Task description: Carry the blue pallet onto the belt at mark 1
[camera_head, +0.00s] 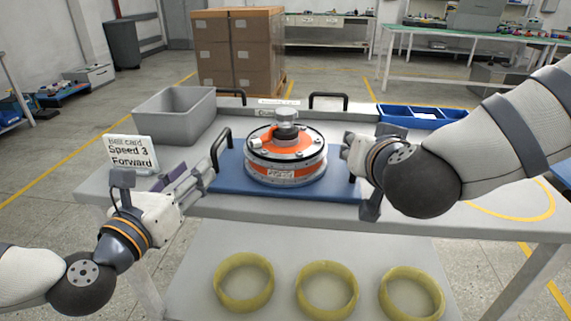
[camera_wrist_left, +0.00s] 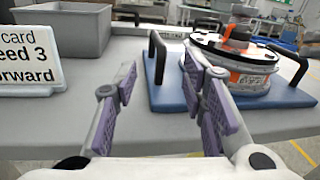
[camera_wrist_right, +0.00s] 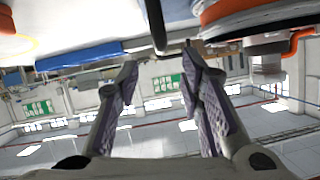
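The blue pallet (camera_head: 222,180) lies flat on the grey table and carries an orange and silver hub motor (camera_head: 286,160). Black upright handles stand at its left end (camera_head: 220,147) and right end, the right one mostly hidden by my right gripper. My left gripper (camera_head: 202,174) is open and empty, just in front of the left handle; in the left wrist view that handle (camera_wrist_left: 157,58) shows between and beyond the fingers. My right gripper (camera_head: 350,150) is open at the right end; in the right wrist view the right handle (camera_wrist_right: 157,25) shows between the fingertips. No belt or mark 1 is identifiable.
A grey bin (camera_head: 175,115) and a card reading "Speed 3 Forward" (camera_head: 131,153) stand at the table's left. A blue divided tray (camera_head: 412,116) is at back right. Two more black handles (camera_head: 328,96) show at the back edge. Yellow rings (camera_head: 326,289) lie on the lower shelf.

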